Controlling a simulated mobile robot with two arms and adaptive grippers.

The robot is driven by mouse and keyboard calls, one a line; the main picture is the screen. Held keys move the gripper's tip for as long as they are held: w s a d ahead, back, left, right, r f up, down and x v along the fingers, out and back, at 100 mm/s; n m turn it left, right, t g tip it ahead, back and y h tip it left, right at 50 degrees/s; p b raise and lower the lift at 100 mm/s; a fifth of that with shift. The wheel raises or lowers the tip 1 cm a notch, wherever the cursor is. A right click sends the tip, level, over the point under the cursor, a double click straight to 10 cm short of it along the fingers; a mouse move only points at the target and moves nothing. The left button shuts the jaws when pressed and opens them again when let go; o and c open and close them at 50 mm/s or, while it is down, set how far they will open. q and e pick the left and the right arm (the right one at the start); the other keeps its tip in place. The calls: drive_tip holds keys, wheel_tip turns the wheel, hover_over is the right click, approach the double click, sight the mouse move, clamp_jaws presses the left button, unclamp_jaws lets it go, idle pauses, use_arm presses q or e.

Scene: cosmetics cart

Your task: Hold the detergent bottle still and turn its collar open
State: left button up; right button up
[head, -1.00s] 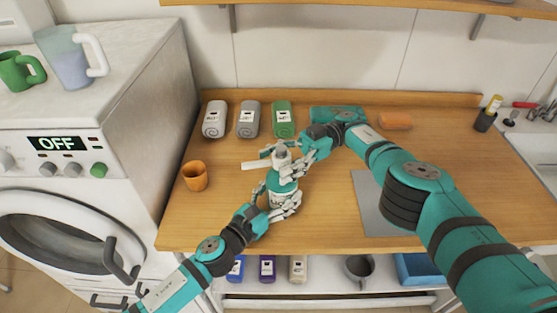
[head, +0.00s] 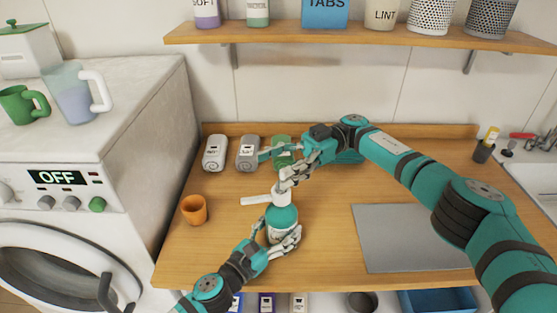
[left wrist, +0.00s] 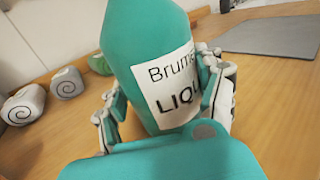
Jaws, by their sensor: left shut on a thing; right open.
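The teal detergent bottle (head: 281,220) stands upright on the wooden counter, its white label facing the left wrist view (left wrist: 165,85). Its pale collar (head: 281,196) sits on top, with a white spout (head: 257,200) pointing left. My left gripper (head: 278,236) is shut around the bottle's body; its fingers show on both sides in the left wrist view. My right gripper (head: 279,166) is open, with its fingers spread just above and behind the collar. Its lower fingers overlap the collar's top in the picture; I cannot tell whether they touch it.
An orange cup (head: 194,210) stands to the left. A grey mat (head: 410,240) lies at the right. A shelf (head: 380,46) hangs above.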

drive_tip(key=shift+r, duration=0.4)
use_arm(q)
drive_tip(key=o, duration=1.8)
